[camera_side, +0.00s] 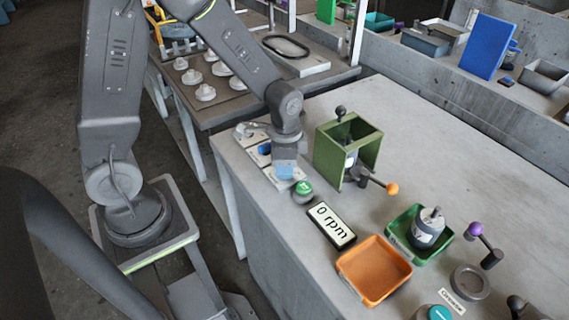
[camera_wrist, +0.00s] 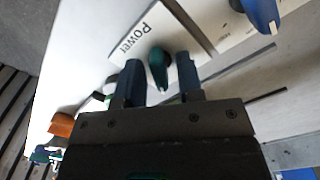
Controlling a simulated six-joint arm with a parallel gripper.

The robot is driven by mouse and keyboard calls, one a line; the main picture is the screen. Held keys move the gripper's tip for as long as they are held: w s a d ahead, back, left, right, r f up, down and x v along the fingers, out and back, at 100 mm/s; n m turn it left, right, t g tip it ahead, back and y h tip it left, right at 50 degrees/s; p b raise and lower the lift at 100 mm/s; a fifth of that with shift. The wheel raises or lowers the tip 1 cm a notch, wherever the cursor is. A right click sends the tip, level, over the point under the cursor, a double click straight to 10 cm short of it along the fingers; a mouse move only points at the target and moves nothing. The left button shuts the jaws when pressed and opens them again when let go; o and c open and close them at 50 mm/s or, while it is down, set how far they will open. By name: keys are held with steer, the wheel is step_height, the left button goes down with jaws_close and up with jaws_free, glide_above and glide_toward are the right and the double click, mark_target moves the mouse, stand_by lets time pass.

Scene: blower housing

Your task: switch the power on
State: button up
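In the wrist view a dark teal switch knob (camera_wrist: 158,68) sits beside the label "Power" (camera_wrist: 133,38) on a pale panel (camera_wrist: 185,45). My gripper (camera_wrist: 160,82) is open, with one finger on each side of the knob. A gap shows between the knob and each finger. In the side view my gripper (camera_side: 285,172) points down over the near end of the panel and hides the power knob. The rpm display (camera_side: 331,225) reads "0 rpm".
A blue knob (camera_wrist: 262,15) is farther along the panel. A green button (camera_side: 303,188) stands close to my gripper. A green open housing (camera_side: 333,148) with an orange-tipped lever (camera_side: 391,188) is to the right. An orange tray (camera_side: 374,270) and a green tray (camera_side: 402,222) lie farther right.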

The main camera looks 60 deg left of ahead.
steer(key=shift+r, duration=3)
steer(key=shift+s+r, duration=0.1)
steer(key=s+r+n+t, duration=0.5)
steer(key=s+r+n, duration=0.2)
steer(key=s+r, duration=0.5)
step_height(320, 180, up, 2)
steer(key=shift+d+r+t, duration=0.1)
steer(key=shift+d+t, duration=0.2)
steer(key=shift+d, duration=0.15)
